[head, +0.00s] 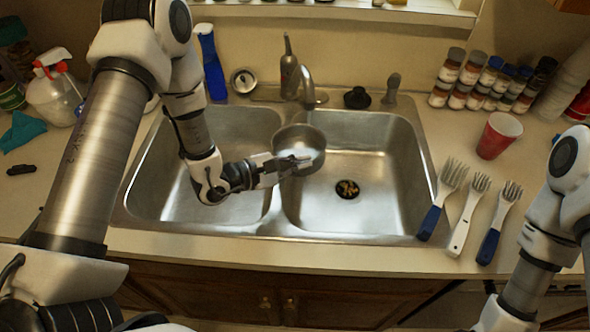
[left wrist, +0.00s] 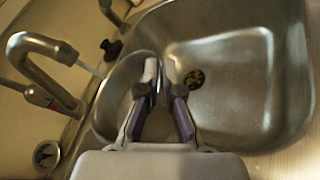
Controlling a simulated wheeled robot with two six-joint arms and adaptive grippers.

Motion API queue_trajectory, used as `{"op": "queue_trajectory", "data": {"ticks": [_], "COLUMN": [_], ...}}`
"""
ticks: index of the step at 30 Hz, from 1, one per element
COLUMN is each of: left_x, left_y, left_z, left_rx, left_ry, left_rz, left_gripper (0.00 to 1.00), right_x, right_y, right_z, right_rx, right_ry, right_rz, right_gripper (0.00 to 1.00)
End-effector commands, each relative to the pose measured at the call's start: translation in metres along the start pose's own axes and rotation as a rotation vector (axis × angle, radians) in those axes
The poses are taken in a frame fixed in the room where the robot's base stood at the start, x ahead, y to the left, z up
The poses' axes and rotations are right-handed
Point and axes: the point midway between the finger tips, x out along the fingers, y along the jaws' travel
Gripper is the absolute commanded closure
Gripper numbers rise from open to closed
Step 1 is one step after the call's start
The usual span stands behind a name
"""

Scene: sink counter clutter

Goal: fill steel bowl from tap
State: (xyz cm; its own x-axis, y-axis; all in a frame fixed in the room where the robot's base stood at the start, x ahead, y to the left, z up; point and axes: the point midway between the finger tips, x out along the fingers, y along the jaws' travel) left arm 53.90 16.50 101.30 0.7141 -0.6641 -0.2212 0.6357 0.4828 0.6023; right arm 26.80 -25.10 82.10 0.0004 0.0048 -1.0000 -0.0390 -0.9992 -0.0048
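The steel bowl (head: 300,139) is held up under the tap (head: 307,90), over the sink divider. My left gripper (head: 298,161) has its fingers at the bowl's near rim. In the left wrist view the two fingertips (left wrist: 159,66) are close together on the wall of the bowl (left wrist: 112,98). The tap (left wrist: 42,68) shows there with a thin pale streak, seemingly water, running from its spout towards the bowl. The water level inside is not clear. My right arm is at the right edge; its gripper is out of view.
The double sink (head: 365,160) has a dark drain (head: 347,189) in its right basin. A blue bottle (head: 210,62) and a spray bottle (head: 52,90) stand left.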

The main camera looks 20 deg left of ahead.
Motion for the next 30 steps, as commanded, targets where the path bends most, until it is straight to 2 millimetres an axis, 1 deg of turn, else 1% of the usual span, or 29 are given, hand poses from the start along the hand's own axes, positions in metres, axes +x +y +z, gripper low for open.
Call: {"op": "queue_trajectory", "data": {"ticks": [5, 6, 9, 16, 21, 30], "left_x": [0.017, 0.021, 0.031, 0.049, 0.055, 0.056], "left_y": [0.010, 0.010, 0.015, 0.027, 0.032, 0.034], "left_z": [-0.010, -0.014, -0.021, -0.031, -0.033, -0.033], "left_rx": [0.003, 0.004, 0.004, 0.002, 0.001, 0.000], "left_ry": [-0.001, -0.002, -0.001, -0.001, -0.001, 0.000], "left_rz": [0.001, 0.001, 0.001, 0.001, 0.001, 0.001], "left_gripper": [1.00, 1.00, 1.00, 1.00, 1.00, 1.00], "right_x": [0.003, 0.009, 0.017, 0.032, 0.035, 0.035], "right_y": [0.000, 0.000, 0.000, 0.000, 0.000, 0.000], "right_z": [0.000, 0.000, 0.000, 0.000, 0.000, 0.000], "right_rx": [0.000, 0.000, 0.000, 0.000, 0.000, 0.000], "right_ry": [0.000, 0.000, 0.000, 0.000, 0.000, 0.000], "right_rz": [0.000, 0.000, 0.000, 0.000, 0.000, 0.000], "right_gripper": [0.59, 0.59, 0.59, 0.59, 0.59, 0.59]}}
